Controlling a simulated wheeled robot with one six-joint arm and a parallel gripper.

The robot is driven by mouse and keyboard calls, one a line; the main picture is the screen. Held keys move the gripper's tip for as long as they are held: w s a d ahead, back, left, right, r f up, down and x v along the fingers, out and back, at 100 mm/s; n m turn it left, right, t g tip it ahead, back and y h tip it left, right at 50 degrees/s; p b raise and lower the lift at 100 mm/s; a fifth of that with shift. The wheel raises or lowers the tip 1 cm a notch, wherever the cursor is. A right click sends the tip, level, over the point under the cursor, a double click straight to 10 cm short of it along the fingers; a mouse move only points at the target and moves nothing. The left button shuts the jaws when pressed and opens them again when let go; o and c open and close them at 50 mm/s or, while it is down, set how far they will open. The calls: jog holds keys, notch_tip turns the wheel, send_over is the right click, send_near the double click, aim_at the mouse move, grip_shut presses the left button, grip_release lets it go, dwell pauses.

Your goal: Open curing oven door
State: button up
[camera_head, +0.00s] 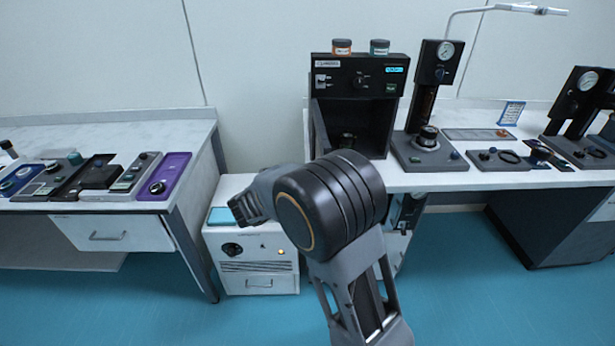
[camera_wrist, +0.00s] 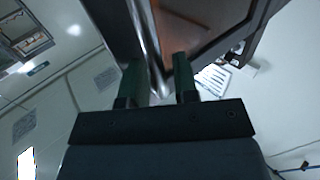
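A tall black unit (camera_head: 360,75) with a labelled control panel stands on the right-hand bench in the head view. It looks like the curing oven, but its label is too small to read surely. Its front is dark, and my arm covers part of its base. In the wrist view, my gripper (camera_wrist: 159,78) has its two green fingers apart. A shiny metal bar or edge (camera_wrist: 148,35) runs between them, beside a dark frame with a brownish pane (camera_wrist: 195,25). I cannot tell whether the fingers touch the bar. In the head view my arm hides the fingertips.
A white cabinet (camera_head: 258,270) with a knob and drawer stands between the benches. The left bench (camera_head: 100,125) carries several devices. Two small jars (camera_head: 342,46) (camera_head: 380,47) sit on the black unit. A gauge stand (camera_head: 438,75) is close to its right. Blue floor (camera_head: 130,310) is clear at front left.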

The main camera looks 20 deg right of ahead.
jog(key=shift+o, duration=0.6)
jog(key=shift+a, duration=0.1)
jog(key=b+v, duration=0.1)
jog(key=v, duration=1.2)
jog(key=shift+a, duration=0.35)
jog(key=shift+s, duration=0.1)
